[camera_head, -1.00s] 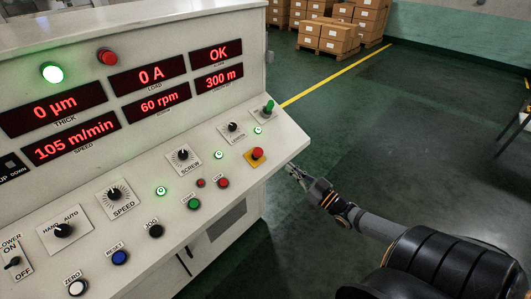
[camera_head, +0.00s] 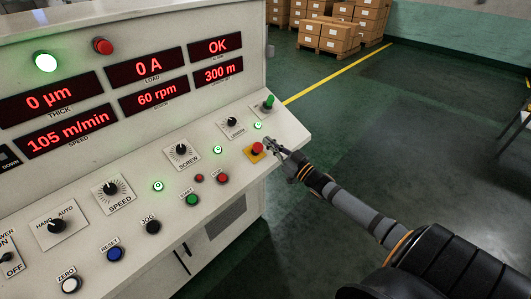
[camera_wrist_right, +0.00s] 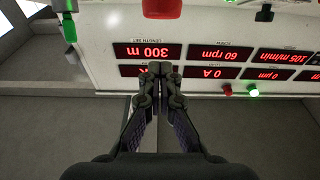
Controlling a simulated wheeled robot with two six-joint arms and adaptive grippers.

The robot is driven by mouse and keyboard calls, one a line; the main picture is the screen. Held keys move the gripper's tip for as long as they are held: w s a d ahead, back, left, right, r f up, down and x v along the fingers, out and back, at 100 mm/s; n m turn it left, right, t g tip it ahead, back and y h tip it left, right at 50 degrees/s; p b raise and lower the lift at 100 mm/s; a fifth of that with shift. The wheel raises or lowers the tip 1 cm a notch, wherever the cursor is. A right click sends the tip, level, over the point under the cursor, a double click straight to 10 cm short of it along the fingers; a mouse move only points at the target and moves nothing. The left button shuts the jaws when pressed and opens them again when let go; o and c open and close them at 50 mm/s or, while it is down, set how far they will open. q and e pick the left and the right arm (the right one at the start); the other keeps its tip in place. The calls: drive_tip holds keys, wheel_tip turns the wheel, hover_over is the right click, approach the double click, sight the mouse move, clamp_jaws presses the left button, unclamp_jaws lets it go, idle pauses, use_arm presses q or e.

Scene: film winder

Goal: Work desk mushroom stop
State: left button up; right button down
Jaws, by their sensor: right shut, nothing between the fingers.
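The red mushroom stop button (camera_head: 257,148) sits on a yellow square plate (camera_head: 250,157) near the right end of the sloped desk panel (camera_head: 215,160). In the right wrist view the red button (camera_wrist_right: 162,8) shows at the top edge, partly cut off, ahead of the fingertips. My right gripper (camera_head: 270,146) is shut and empty, its tips just right of the button in the head view. I cannot tell whether they touch it. It also shows in the right wrist view (camera_wrist_right: 160,70). My left gripper is not in view.
A green-tipped switch (camera_head: 268,102), the length knob (camera_head: 232,121) and the screw knob (camera_head: 182,149) stand nearby on the panel. Red displays (camera_head: 150,68) rise behind it. Open green floor lies to the right. Stacked boxes (camera_head: 328,38) are far back.

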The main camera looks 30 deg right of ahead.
sight(258, 149)
drive_tip(key=shift+w+a+f, duration=0.2)
drive_tip(key=shift+w+f, duration=0.6)
drive_tip(key=shift+f, duration=0.2)
drive_tip(key=shift+w+f, duration=0.25)
drive_tip(key=shift+f, duration=0.45)
drive_tip(key=shift+a, duration=0.1)
